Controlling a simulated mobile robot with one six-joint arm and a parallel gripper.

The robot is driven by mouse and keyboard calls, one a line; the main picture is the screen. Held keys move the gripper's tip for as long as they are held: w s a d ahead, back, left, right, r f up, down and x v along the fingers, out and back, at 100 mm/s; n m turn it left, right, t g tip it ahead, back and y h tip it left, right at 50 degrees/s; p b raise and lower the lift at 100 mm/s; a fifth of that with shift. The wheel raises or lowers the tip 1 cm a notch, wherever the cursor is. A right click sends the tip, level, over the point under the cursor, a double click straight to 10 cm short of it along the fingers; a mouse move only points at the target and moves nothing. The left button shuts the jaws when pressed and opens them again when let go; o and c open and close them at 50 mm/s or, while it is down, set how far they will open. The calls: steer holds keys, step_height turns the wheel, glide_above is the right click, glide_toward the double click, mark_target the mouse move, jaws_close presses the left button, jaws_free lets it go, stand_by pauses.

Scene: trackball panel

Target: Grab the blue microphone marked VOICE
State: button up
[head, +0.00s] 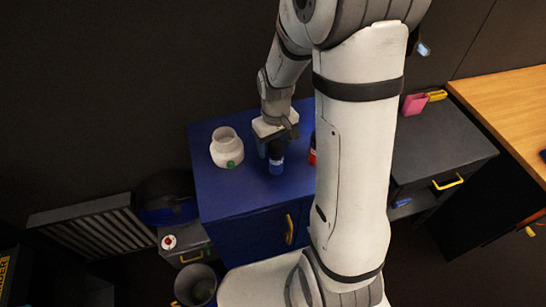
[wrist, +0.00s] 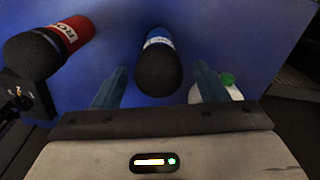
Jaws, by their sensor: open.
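The blue microphone (wrist: 159,66) with a black head and a white label band stands on the blue cabinet top. In the wrist view it lies between and just beyond the two fingers of my gripper (wrist: 158,90). The label's lettering is too small to read. In the head view the blue microphone (head: 277,160) is just in front of my gripper (head: 270,145), which partly overlaps it from above. My gripper is open, with nothing held between the fingers.
A red microphone (wrist: 60,45) with a black head stands to the left in the wrist view; in the head view my arm mostly hides it. A white jar (head: 226,150) with a green spot stands on the blue cabinet (head: 235,199). A dark cabinet (head: 440,145) is at right.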

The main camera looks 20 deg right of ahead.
steer(key=shift+f, duration=1.35)
steer(key=c, duration=1.2)
